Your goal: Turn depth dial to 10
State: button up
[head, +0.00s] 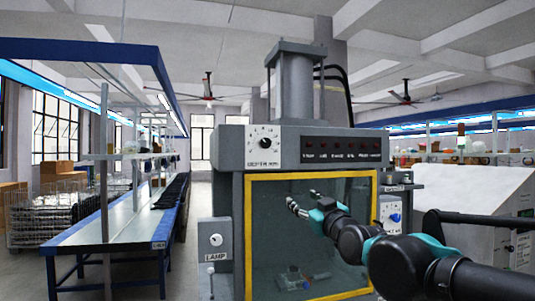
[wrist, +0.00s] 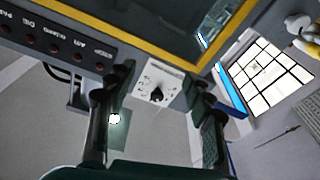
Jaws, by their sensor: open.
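The depth dial (head: 264,143) is a white square plate with a dark knob and a ring of marks, at the upper left of the grey machine's front. A "DEPTH MM" label sits under it. In the wrist view the dial plate (wrist: 146,86) with its black knob shows between my fingers, turned about upside down. The knob's setting is too small to read. My gripper (head: 297,208) is open and empty, in front of the yellow-framed window, lower and to the right of the dial. In the wrist view my gripper (wrist: 159,78) has its fingers spread, apparently apart from the knob.
The yellow-framed window (head: 310,181) lies below the dial. A dark panel with red lamps (head: 343,151) is right of it. A lamp switch box (head: 215,241) is at lower left. A blue-edged workbench (head: 121,222) stands left, with open floor between.

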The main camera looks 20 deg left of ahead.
jog(key=s+a+r+n+y, duration=0.1)
jog(key=s+a+r+y, duration=0.2)
jog(key=r, duration=0.6)
jog(key=t, duration=0.1)
send_near(266, 144)
jog(key=shift+h, duration=0.3)
jog(key=x, duration=0.9)
jog(key=shift+r, duration=0.15)
jog(key=c, duration=1.1)
jog(key=shift+c, duration=0.2)
